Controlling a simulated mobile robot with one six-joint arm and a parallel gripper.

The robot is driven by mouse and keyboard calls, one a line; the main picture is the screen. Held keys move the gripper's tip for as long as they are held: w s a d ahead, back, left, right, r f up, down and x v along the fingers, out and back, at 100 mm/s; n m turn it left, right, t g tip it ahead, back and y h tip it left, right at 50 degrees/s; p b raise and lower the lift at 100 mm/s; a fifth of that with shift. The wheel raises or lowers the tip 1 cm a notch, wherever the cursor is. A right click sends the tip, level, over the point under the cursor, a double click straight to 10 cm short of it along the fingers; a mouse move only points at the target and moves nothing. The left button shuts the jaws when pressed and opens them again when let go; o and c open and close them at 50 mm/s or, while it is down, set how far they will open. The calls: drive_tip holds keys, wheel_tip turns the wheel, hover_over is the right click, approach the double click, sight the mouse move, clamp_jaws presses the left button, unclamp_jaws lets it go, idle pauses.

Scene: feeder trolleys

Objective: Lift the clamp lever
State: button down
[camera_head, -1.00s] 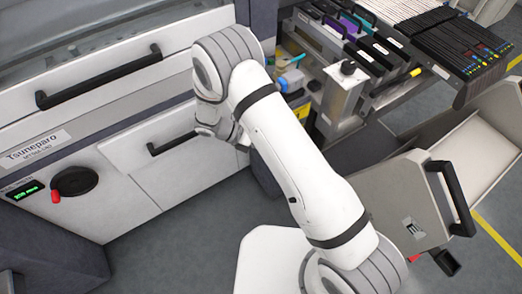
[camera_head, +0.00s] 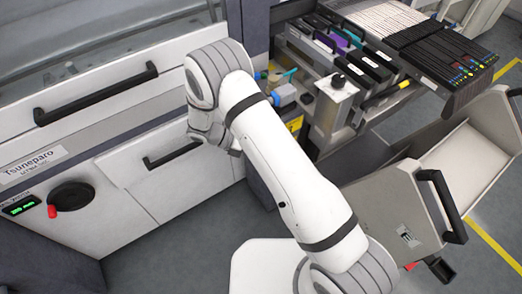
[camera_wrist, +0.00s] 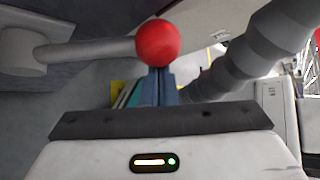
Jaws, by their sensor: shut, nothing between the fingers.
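The clamp lever is a grey bar (camera_wrist: 90,48) with a red ball knob (camera_wrist: 158,43) at its end, seen in the wrist view. The bar runs sideways from a round mount at the left to the knob. My gripper (camera_wrist: 158,76) has its blue-grey fingers shut and empty, right at the knob's lower edge in the picture. I cannot tell whether the fingertips touch the knob. In the head view my arm hides my gripper, and I cannot make out the lever.
A ribbed grey hose-like part (camera_wrist: 255,45) runs close by at the upper right of the wrist view. The head view shows a white machine front with a black drawer handle (camera_head: 97,94), a trolley of feeders (camera_head: 430,60) and a cart with a black handle (camera_head: 443,205).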

drive_tip(key=s+a+r+b, duration=0.1)
drive_tip(key=s+a+r, duration=0.1)
drive_tip(key=a, duration=0.7)
drive_tip(key=shift+s+r, duration=0.2)
drive_tip(key=shift+s, duration=0.05)
drive_tip(key=s+d+r+m+g+y, duration=0.1)
drive_tip(key=d+r+m+y, duration=0.2)
drive_tip(key=d+r+m, duration=0.5)
drive_tip(key=s+d+r+m+g+y, duration=0.1)
drive_tip(key=d+r+m+y, duration=0.4)
drive_tip(key=r, duration=0.5)
drive_tip(key=s+d+r+m+t+y+p, duration=0.2)
drive_tip(key=s+d+r+m+t+y, duration=0.2)
drive_tip(key=s+d+r+m, duration=0.6)
drive_tip(key=s+d+m+t, duration=0.1)
drive_tip(key=s+d+m, duration=0.1)
drive_tip(key=s+m, duration=0.2)
drive_tip(key=shift+r+m, duration=0.4)
drive_tip(key=shift+m, duration=0.5)
